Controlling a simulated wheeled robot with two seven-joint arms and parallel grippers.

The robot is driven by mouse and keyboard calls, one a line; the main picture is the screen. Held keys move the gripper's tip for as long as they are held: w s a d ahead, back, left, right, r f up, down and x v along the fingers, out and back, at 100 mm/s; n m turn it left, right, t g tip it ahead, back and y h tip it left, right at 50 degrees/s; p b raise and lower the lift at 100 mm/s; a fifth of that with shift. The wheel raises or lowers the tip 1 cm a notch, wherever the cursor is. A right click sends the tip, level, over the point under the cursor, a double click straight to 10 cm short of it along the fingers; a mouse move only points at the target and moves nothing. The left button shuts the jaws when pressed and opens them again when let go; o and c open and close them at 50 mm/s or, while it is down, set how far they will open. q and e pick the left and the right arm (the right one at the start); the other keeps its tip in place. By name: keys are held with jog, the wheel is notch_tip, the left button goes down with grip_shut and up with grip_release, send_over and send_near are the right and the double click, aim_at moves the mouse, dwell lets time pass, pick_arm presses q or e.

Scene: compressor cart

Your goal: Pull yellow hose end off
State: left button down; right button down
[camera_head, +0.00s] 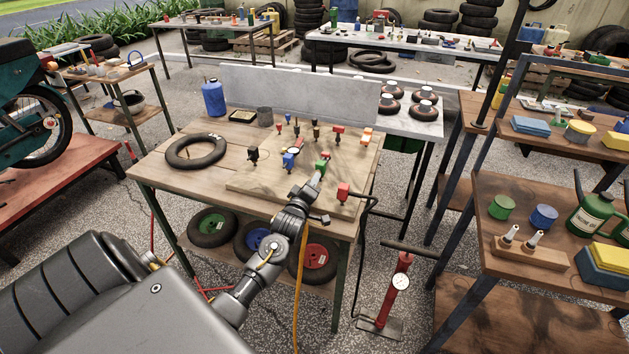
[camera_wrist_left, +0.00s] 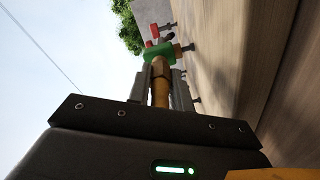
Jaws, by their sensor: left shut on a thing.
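My left gripper (camera_head: 317,178) is over the front of the wooden board on the workbench. In the left wrist view its fingers (camera_wrist_left: 161,87) are shut on the yellow-brown hose end (camera_wrist_left: 160,92). The hose end points at a green fitting (camera_wrist_left: 158,51) and appears to meet it; whether it is still seated inside cannot be told. In the head view the green fitting (camera_head: 321,166) shows just beyond the fingertips. The yellow hose (camera_head: 299,300) hangs down from near my left wrist, past the bench's front edge. My right gripper is not in view.
Around the green fitting on the board (camera_head: 245,184) stand a blue fitting (camera_head: 289,161), a black one (camera_head: 253,153) and a red one (camera_head: 343,192) close at right. A black tyre (camera_head: 196,148) lies at the bench's left. A red floor pump (camera_head: 399,283) stands right of the bench.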

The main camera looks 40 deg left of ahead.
pick_arm(q)
jog(key=shift+s, duration=0.1)
jog(key=shift+p+v, duration=0.65)
jog(key=shift+v, duration=0.25)
jog(key=shift+p+v, duration=0.7)
jog(key=shift+v, duration=0.55)
jog(key=shift+p+v, duration=0.35)
jog(key=shift+v, duration=0.45)
jog(key=shift+r, duration=0.15)
notch_tip(320, 180, up, 5)
jog(key=p, duration=0.5)
